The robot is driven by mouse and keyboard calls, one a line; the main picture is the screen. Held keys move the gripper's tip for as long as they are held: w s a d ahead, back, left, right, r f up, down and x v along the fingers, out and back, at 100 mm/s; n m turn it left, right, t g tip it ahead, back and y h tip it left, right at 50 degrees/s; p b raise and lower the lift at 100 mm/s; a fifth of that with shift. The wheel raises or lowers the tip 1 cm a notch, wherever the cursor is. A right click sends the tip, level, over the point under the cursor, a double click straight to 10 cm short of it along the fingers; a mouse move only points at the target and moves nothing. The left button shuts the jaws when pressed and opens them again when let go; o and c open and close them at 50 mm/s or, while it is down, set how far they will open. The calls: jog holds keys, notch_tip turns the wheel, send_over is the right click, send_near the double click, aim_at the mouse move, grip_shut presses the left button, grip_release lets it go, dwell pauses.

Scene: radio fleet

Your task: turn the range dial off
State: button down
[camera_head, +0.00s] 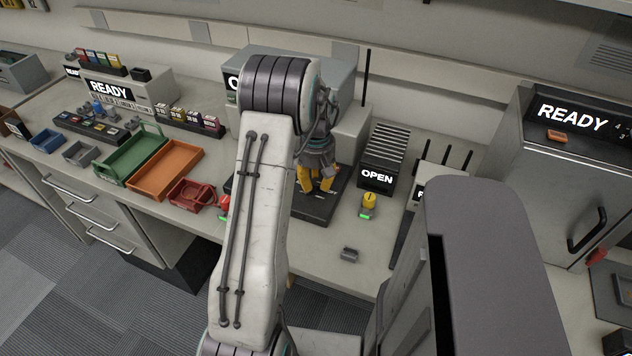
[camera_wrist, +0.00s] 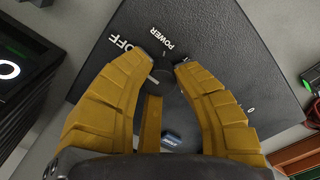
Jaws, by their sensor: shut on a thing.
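A sloping black panel (camera_head: 306,208) stands on the counter, partly hidden behind my arm. It fills much of the wrist view (camera_wrist: 240,50), with the words OFF and POWER printed on it. A dark round dial (camera_wrist: 166,66) sits next to the word POWER; its far side shows between my fingertips. My yellow-fingered gripper (camera_head: 318,188) reaches down onto the panel and is shut on the dial, as the wrist view (camera_wrist: 160,75) shows. The fingers cover part of the dial, and I cannot tell its exact setting. In the head view the dial is hidden by my gripper.
A yellow knob (camera_head: 369,200) with a green light stands right of the panel, near a box marked OPEN (camera_head: 383,165). A small grey block (camera_head: 349,255) lies on the counter in front. Green (camera_head: 130,152) and orange (camera_head: 165,168) trays stand to the left.

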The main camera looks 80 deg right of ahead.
aim_at(316, 181)
jog(key=shift+a+f, duration=0.1)
dwell(0.3)
jog(key=c, duration=0.9)
grip_release()
jog(key=shift+c, duration=0.2)
jog(key=shift+r, duration=0.2)
notch_tip(316, 181, up, 12)
jog(key=shift+f, duration=0.15)
